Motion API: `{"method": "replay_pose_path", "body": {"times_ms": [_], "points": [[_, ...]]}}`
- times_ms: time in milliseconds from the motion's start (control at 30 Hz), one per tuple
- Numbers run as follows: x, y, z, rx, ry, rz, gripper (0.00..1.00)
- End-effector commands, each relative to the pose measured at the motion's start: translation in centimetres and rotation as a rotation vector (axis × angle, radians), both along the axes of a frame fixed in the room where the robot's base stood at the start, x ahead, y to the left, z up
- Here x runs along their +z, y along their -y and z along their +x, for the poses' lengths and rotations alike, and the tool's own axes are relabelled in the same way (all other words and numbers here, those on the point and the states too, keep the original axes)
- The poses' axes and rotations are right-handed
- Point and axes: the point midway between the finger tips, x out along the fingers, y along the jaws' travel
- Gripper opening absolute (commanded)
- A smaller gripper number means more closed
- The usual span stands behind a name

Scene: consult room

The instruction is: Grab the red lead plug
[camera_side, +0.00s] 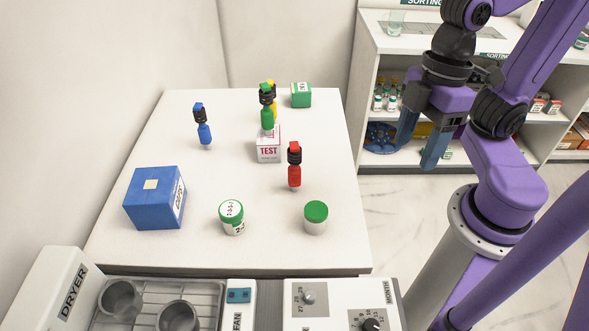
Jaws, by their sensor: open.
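The red lead plug (294,172) stands upright on the white table, right of centre, with a black collar and a red tip on top. My gripper (418,150) is at the upper right, beyond the table's right edge, with its blue-grey fingers pointing down. It is open and holds nothing that I can see. It is well apart from the red plug. A blue plug (204,130) stands at the left. A green plug (267,112) and a yellow one (274,88) partly behind it are near the TEST box.
The white TEST box (268,152) is just left of the red plug. Two green-lidded jars (232,222) (316,222) stand in front. A blue box (152,206) is at left, a green box (301,98) at the back. A dryer (60,290) and shelves (362,80) border the table.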

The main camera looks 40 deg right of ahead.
Motion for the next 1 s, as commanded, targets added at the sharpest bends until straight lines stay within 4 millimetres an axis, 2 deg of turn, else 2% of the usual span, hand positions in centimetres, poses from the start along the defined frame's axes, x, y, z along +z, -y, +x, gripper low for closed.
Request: {"method": "replay_pose_path", "body": {"times_ms": [267,400,533,700,800,900,1000], "points": [[-0.2,-5.2,-0.8,-0.005,-0.037,0.207,0.62],[0.0,-8.8,-0.9,-0.04,-0.047,0.354,0.62],[0.5,-12.6,-0.1,-0.118,-0.029,0.52,0.62],[1.1,-16.0,2.4,-0.275,0.054,0.694,0.62],[1.2,-16.9,4.5,-0.384,0.137,0.759,0.62],[1.1,-16.9,6.9,-0.499,0.244,0.795,0.62],[0.8,-16.0,9.2,-0.614,0.371,0.8,0.62]]}}
